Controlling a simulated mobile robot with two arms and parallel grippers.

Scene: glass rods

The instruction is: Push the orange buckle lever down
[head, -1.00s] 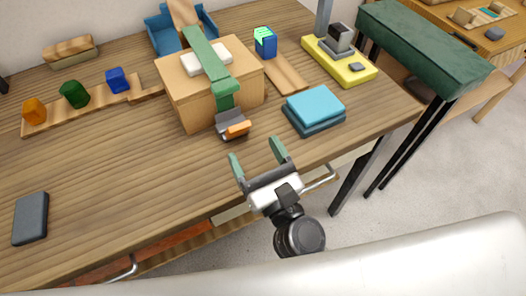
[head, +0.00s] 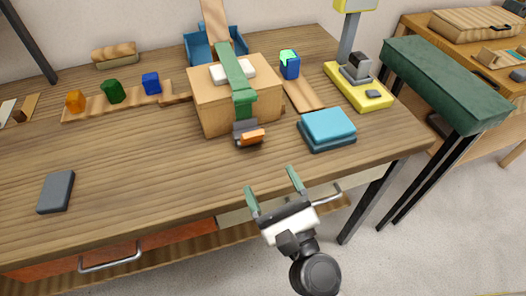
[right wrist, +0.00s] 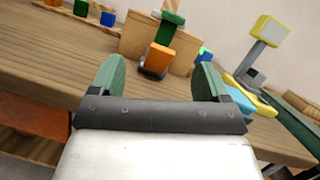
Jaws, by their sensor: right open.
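The orange buckle lever (head: 252,136) sits on a dark grey buckle (head: 245,128) at the lower front of a wooden box, at the end of a green strap (head: 238,82). The strap runs over the box top. In the right wrist view the orange lever (right wrist: 159,59) shows between and beyond the fingers, standing out from the buckle. My right gripper (head: 273,191) is open and empty, with green fingers, near the table's front edge. It is apart from the lever, nearer to me and a little right of it. My left gripper is not in view.
The wooden box (head: 205,113) stands on the table. Folded blue cloths (head: 327,127) lie right of the buckle, and a yellow scale-like stand (head: 375,98) is behind them. A dark slab (head: 56,192) lies at left. The table before the buckle is clear.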

